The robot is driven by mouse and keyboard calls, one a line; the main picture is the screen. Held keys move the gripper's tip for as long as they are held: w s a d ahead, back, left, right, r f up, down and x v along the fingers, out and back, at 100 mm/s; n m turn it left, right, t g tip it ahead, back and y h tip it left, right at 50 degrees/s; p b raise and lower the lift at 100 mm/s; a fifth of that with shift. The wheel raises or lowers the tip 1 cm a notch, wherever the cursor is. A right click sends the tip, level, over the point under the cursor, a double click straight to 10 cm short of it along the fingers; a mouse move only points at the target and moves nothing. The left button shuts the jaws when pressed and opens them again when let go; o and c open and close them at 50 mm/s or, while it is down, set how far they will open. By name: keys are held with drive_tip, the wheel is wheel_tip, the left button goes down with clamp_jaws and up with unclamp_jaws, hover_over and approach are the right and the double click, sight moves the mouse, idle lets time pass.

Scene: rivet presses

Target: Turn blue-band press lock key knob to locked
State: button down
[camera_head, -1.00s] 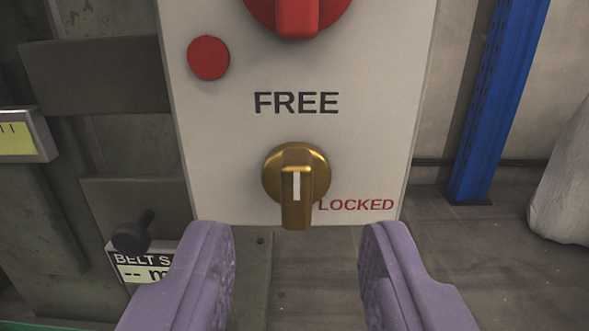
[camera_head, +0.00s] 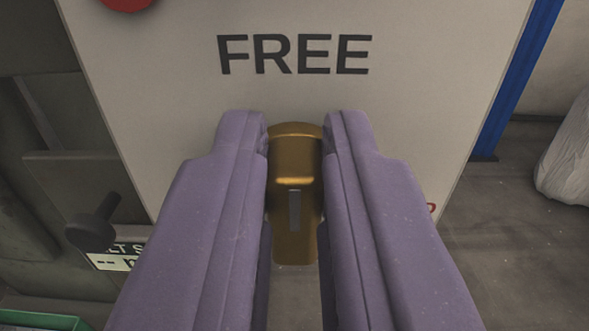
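The brass lock key knob (camera_head: 295,160) sits on the pale press panel (camera_head: 420,80), below the black word FREE (camera_head: 295,54). Its handle bar stands upright in the picture, with a pale line on it pointing up toward FREE. My gripper (camera_head: 295,135) has its two purple fingers on either side of the knob, closed in close against it. The fingers hide the knob's sides and nearly all of the red LOCKED label; only a trace of red (camera_head: 432,208) shows right of the right finger.
Part of a red button (camera_head: 127,3) shows at the top left. A dark knob (camera_head: 92,225) sticks out at the lower left above a partly hidden label plate. A blue post (camera_head: 517,75) and a pale sack (camera_head: 568,165) stand at the right, with open floor between.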

drive_tip(key=shift+m, duration=0.4)
drive_tip(key=shift+s+d+f+m, duration=0.1)
drive_tip(key=shift+d+f+m, duration=0.25)
drive_tip(key=shift+m, duration=2.5)
drive_tip(key=shift+d+f+m, duration=0.2)
drive_tip(key=shift+f+m, duration=0.15)
drive_tip(key=shift+m, duration=2.55)
drive_tip(key=shift+s+d+f+m, duration=0.1)
drive_tip(key=shift+d+f+m, duration=0.25)
drive_tip(key=shift+m, duration=2.5)
drive_tip(key=c, duration=1.1)
unclamp_jaws()
drive_tip(key=shift+w, duration=0.1)
drive_tip(key=s+p, duration=0.3)
drive_tip(key=s, duration=0.5)
